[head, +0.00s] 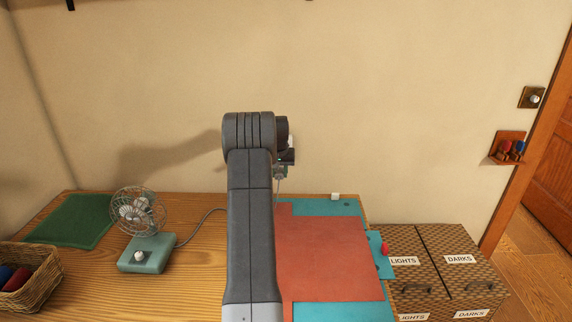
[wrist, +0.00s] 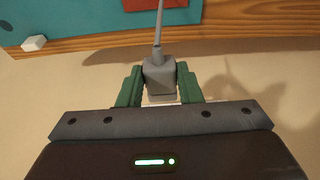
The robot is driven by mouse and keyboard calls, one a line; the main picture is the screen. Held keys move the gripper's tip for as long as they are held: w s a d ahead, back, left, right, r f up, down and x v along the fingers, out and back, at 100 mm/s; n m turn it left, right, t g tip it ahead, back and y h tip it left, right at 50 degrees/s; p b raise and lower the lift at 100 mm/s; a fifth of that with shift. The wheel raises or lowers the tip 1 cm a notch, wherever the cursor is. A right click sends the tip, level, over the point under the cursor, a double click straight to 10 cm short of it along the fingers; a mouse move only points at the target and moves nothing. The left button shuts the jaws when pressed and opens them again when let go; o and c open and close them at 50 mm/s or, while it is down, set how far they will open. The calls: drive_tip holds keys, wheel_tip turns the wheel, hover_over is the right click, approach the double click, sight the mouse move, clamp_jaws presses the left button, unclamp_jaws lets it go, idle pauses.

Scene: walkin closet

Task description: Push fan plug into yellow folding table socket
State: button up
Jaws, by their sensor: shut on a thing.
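The fan (head: 147,254), with a wire cage and teal base, stands on the wooden table at the left. Its grey cord (head: 200,222) runs right and passes behind my arm. My gripper (wrist: 160,85) is shut on a grey plug (wrist: 159,74), held between its green fingers, with the cord leading up from it in the wrist view. My gripper also shows small beside my arm in the head view (head: 280,172), above the table's back edge. A pale strip shows beneath the plug in the wrist view; I cannot tell if it is a socket. I make out no yellow folding table.
A teal board (head: 320,207) with a red-orange sheet (head: 325,262) lies on the table, right of my arm. A small white block (head: 335,196) sits at the back edge. A green mat (head: 70,220) and basket (head: 30,287) are left; labelled hampers (head: 440,245) stand right.

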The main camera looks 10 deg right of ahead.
drive_tip(key=shift+w+d+r, duration=0.35)
drive_tip(key=shift+w+d, duration=0.2)
drive_tip(key=shift+w+p, duration=0.25)
drive_tip(key=shift+p, duration=0.2)
drive_tip(key=shift+w+d+r+p, duration=0.1)
drive_tip(key=shift+w+d+p, duration=0.05)
drive_tip(key=shift+w+p, duration=0.35)
drive_tip(key=shift+w+d+r+p, duration=0.1)
drive_tip(key=shift+w+p, duration=0.3)
drive_tip(key=shift+w, duration=0.1)
drive_tip(key=shift+w+d+f+p, duration=0.15)
drive_tip(key=shift+w+f+p, duration=0.1)
drive_tip(key=shift+w+p, duration=0.45)
drive_tip(key=shift+w, duration=0.1)
drive_tip(key=shift+w+r+p, duration=0.1)
drive_tip(key=shift+p, duration=0.3)
drive_tip(key=shift+w+d+p, duration=0.15)
drive_tip(key=shift+w+p, duration=0.55)
drive_tip(key=shift+p, duration=0.2)
drive_tip(key=shift+w+d+p, duration=0.1)
drive_tip(key=shift+w+p, duration=0.55)
drive_tip(key=shift+p, duration=0.25)
idle(1.8)
drive_tip(key=o, duration=1.1)
drive_tip(key=shift+o, duration=0.2)
